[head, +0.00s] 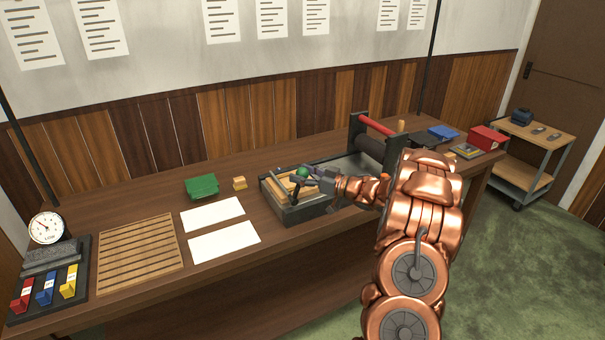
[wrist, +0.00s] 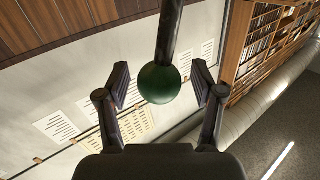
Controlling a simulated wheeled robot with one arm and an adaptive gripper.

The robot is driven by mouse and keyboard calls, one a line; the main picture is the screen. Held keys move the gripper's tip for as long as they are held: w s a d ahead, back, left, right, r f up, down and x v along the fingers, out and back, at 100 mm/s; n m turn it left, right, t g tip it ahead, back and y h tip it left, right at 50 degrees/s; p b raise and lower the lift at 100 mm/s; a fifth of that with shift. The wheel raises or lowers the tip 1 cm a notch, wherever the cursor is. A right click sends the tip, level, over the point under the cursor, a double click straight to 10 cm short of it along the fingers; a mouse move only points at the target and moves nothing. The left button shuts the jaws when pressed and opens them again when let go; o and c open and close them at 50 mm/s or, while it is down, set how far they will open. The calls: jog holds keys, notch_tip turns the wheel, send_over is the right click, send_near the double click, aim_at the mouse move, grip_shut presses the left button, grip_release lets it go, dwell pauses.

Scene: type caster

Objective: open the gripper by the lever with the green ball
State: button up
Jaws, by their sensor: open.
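The lever's green ball (head: 303,172) stands above a dark machine box (head: 291,212) on the table in the head view. In the wrist view the green ball (wrist: 159,84) lies between my gripper's two fingers, with its dark lever rod (wrist: 170,30) running up out of the frame. My gripper (head: 312,178) is at the ball, coming from the right. In the wrist view my gripper (wrist: 162,88) is open, with a gap on both sides of the ball. My gripper partly hides the box top.
A dark roller (head: 368,148) with a red bar (head: 376,125) stands behind my arm. A green box (head: 202,187), a small yellow block (head: 239,183) and white sheets (head: 223,241) lie to the left. A slatted wooden tray (head: 140,256) is farther left.

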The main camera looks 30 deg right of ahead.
jog(key=shift+c, duration=0.4)
grip_shut()
